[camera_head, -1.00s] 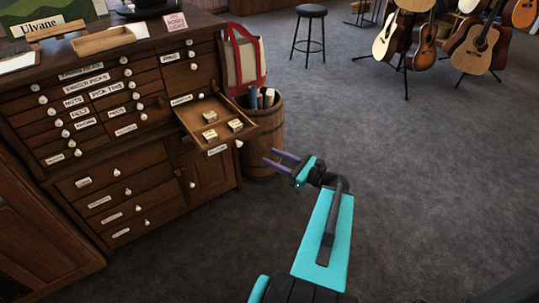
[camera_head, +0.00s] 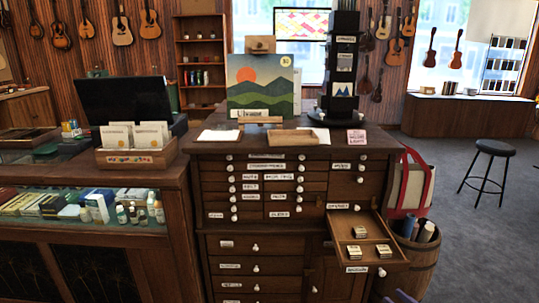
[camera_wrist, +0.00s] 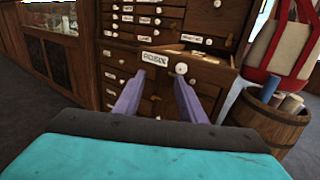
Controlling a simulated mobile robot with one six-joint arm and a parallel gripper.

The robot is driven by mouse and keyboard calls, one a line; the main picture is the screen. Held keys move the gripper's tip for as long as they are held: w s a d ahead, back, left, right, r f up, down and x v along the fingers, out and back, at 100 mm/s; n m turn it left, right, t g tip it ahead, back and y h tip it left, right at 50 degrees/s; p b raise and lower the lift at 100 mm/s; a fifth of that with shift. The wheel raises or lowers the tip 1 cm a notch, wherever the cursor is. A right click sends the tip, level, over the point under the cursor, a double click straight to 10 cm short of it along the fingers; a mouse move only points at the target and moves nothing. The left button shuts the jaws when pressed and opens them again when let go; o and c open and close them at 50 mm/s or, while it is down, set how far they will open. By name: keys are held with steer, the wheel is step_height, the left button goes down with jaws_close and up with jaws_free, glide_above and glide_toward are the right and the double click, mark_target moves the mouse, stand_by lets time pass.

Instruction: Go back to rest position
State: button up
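My gripper (camera_wrist: 157,84) shows in the wrist view with its two purple fingers apart and nothing between them. It faces the front of a pulled-out wooden drawer (camera_wrist: 203,74), which has a label and a white knob. The gap between fingertips and drawer is hard to judge. In the head view the same drawer (camera_head: 340,222) stands open on the right side of the dark cabinet (camera_head: 282,245). Three small boxes (camera_head: 359,231) lie in it. Only a small bit of my arm shows at the bottom edge of the head view.
A wooden barrel (camera_head: 420,262) with rolls and a red-handled tote bag (camera_head: 409,187) stand right of the cabinet. A glass counter (camera_head: 85,210) is at the left. A black stool (camera_head: 491,150) stands further right. The grey floor at right has free room.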

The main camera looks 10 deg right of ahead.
steer(key=w+a+f+n+g+y+p, duration=0.1)
steer(key=w+a+f+n+g+y, duration=0.15)
steer(key=a, duration=0.85)
steer(key=w+a+f+n+g+y+p, duration=0.1)
steer(key=w+a+f+n+g+y, duration=0.15)
steer(key=a, duration=0.75)
steer(key=s+a+f+n+g, duration=0.2)
steer(key=a+f+g, duration=0.15)
steer(key=a, duration=0.25)
steer(key=s+a+f+n+g+y+p, duration=0.1)
steer(key=s+a+f+n+g, duration=0.1)
steer(key=s+a+f, duration=0.3)
steer(key=a+f+n+g, duration=0.1)
steer(key=a+f+g, duration=0.15)
steer(key=a, duration=0.45)
steer(key=s+a+f+n+g+h+p, duration=0.1)
steer(key=s+a+f+n+g+h, duration=0.1)
steer(key=s+f+n+g, duration=0.45)
steer(key=s+a+f+n+g+h+p, duration=0.1)
steer(key=s+a+f+n+g+h, duration=0.2)
steer(key=s, duration=0.6)
steer(key=s+d+f+n+h, duration=0.2)
steer(key=d+n+h, duration=0.1)
steer(key=d+n, duration=0.3)
steer(key=s+d+f+n+h, duration=0.2)
steer(key=d+f+n+h, duration=0.1)
steer(key=d+n, duration=0.3)
steer(key=shift+s+d+f+n+h, duration=0.15)
steer(key=shift+s+f+n+h, duration=0.15)
steer(key=shift+h, duration=0.3)
